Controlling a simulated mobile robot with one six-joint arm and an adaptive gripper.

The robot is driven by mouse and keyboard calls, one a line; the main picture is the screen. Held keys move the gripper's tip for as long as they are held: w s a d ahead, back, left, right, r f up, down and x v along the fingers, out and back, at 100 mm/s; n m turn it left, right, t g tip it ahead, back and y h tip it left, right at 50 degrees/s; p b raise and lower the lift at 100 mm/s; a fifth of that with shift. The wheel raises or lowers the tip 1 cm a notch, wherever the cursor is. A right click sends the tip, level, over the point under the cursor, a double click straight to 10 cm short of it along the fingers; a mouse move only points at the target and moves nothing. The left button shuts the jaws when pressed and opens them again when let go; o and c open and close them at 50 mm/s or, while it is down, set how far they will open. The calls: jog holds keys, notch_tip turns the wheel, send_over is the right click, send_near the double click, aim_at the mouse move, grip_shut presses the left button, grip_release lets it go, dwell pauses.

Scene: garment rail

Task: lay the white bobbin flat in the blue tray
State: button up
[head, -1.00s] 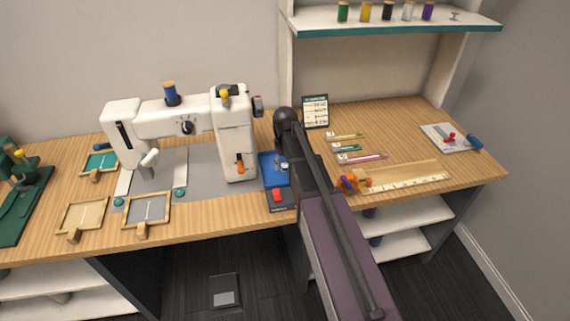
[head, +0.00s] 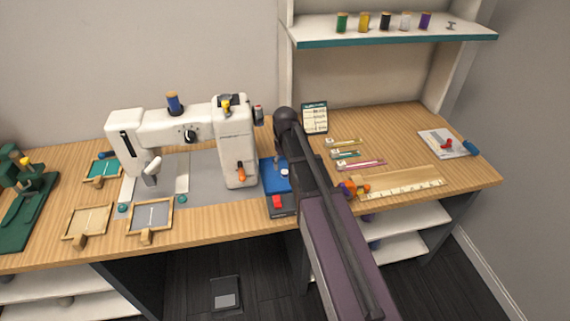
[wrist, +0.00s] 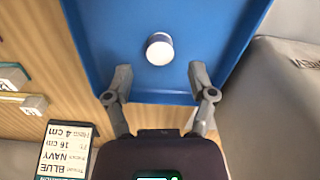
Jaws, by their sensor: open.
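The blue tray (head: 268,172) lies on the table just right of the sewing machine, partly hidden by my arm in the head view. It also fills the top middle of the wrist view (wrist: 215,35). The white bobbin (wrist: 159,50) is in the tray, its round white end facing the wrist camera and a dark blue band showing on its side. In the head view it is a small white spot (head: 285,173). My gripper (wrist: 160,76) is open and empty, its two fingers apart and neither touching the bobbin. My arm hides the gripper in the head view.
The white sewing machine (head: 234,150) stands close left of the tray. A dark block with a red button (head: 277,203) sits in front. An instruction card (head: 315,117) stands behind right. A ruler (head: 405,183) and small coloured items lie to the right.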

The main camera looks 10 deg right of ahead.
aim_at(285, 171)
notch_tip(285, 171, up, 9)
jog(key=p, duration=0.8)
dwell(0.7)
jog(key=s+m, duration=0.1)
jog(key=s, duration=1.7)
jog(key=shift+d+m, duration=0.2)
jog(key=shift+m, duration=0.2)
